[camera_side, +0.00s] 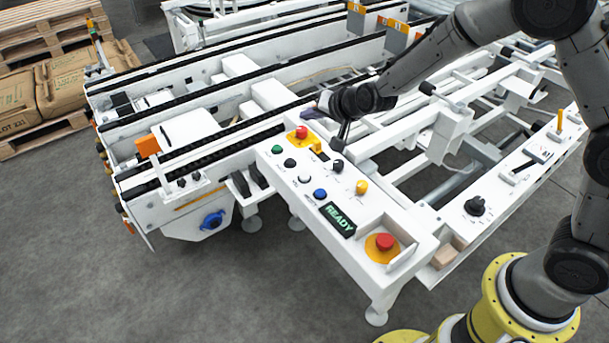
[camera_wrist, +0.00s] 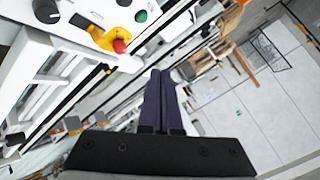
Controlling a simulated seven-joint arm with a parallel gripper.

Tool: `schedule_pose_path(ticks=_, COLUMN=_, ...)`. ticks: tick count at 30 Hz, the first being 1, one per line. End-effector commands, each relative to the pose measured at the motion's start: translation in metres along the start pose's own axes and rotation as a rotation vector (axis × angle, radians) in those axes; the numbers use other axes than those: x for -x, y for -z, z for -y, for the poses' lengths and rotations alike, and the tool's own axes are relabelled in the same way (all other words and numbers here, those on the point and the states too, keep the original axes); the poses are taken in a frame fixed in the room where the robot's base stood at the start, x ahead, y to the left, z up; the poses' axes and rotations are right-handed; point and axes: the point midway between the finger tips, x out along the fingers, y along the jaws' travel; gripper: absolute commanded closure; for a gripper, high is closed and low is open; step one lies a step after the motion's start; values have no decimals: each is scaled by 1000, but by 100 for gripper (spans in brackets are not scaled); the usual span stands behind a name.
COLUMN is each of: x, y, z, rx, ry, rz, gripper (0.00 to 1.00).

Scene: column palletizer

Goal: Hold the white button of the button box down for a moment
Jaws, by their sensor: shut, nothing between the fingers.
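The button box (camera_side: 345,262) is a long white panel in the middle of the side view. Its white button (camera_side: 305,179) sits in a row between a black button (camera_side: 290,162) and a blue button (camera_side: 320,193). My gripper (camera_side: 306,114) is beyond the far end of the box, above the conveyor frame, apart from the white button. In the wrist view, its dark purple fingers (camera_wrist: 160,74) are shut together with nothing between them. The wrist view shows the box's far end with the green button (camera_wrist: 141,15); the white button is not visible there.
A red button (camera_side: 301,132) on a yellow base stands at the box's far end. Black knobs (camera_side: 338,166), a yellow knob (camera_side: 361,187) and a lit READY display (camera_side: 338,218) are nearby. A red emergency button (camera_side: 384,241) sits at the near end. Conveyor rails (camera_side: 205,140) lie left.

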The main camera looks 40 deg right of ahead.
Motion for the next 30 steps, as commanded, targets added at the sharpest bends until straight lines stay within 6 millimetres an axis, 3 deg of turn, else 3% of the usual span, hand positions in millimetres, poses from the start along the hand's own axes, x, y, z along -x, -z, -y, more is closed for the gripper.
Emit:
schedule_pose_path(ticks=3, x=-20, y=-27, z=-17, rx=15, ry=-40, rz=48, gripper=100)
schedule_pose_path(ticks=9, x=-30, y=-50, z=-30, rx=30, ry=-69, rz=87, gripper=100)
schedule_pose_path(ticks=22, x=-31, y=-53, z=-30, rx=33, ry=-70, rz=91, gripper=100)
schedule_pose_path(ticks=30, x=-45, y=-66, z=-44, rx=34, ry=-73, rz=94, gripper=100)
